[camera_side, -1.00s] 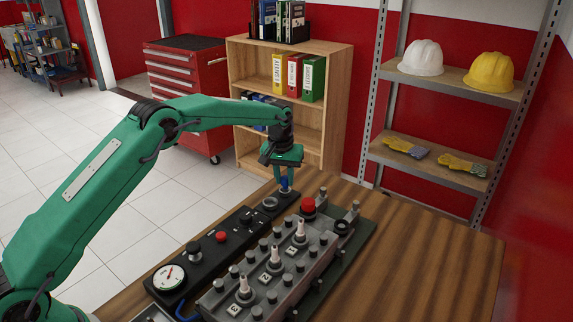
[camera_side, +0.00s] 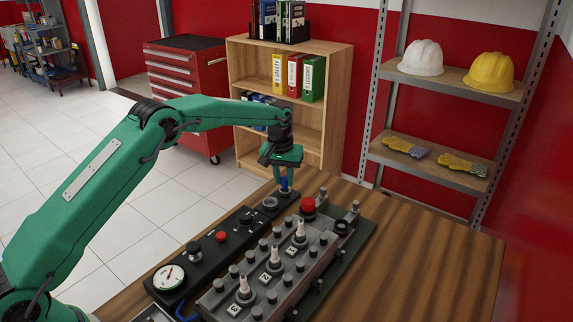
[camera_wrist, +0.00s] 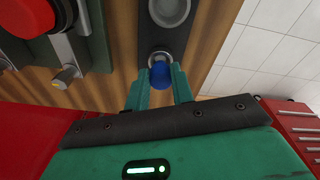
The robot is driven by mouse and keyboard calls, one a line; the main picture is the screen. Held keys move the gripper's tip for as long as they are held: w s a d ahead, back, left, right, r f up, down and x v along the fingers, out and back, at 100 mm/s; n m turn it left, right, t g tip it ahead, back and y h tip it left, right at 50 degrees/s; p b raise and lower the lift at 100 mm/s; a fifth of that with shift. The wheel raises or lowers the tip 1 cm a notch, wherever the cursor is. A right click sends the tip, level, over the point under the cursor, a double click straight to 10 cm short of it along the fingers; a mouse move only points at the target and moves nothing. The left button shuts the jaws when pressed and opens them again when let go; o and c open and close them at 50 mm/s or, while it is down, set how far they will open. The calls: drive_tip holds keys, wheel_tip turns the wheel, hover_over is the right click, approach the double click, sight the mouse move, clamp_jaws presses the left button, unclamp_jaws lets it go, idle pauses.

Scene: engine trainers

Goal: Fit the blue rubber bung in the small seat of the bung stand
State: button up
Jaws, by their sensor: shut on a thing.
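The blue rubber bung (camera_wrist: 161,74) is between the fingers of my gripper (camera_wrist: 160,90) in the wrist view. In the side view the bung (camera_side: 284,184) shows below my gripper (camera_side: 284,176), at the far end of the black bung stand (camera_side: 228,232). The small seat (camera_wrist: 163,57) is a light ring that shows just past the bung in the wrist view. The bung hides part of it, and I cannot tell how deep the bung sits. The larger seat (camera_wrist: 170,8) lies farther along the stand and looks empty.
An engine block trainer (camera_side: 275,265) with several studs and a red knob (camera_side: 308,207) stands right beside the stand. A gauge (camera_side: 169,277) is at the stand's near end. Bare wooden tabletop (camera_side: 420,260) is free on the right.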

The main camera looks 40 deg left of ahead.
drive_tip(key=shift+f, duration=0.8)
idle(1.7)
drive_tip(key=o, duration=1.4)
drive_tip(key=shift+o, duration=0.2)
drive_tip(key=shift+r, duration=0.1)
drive_tip(key=shift+r, duration=3.4)
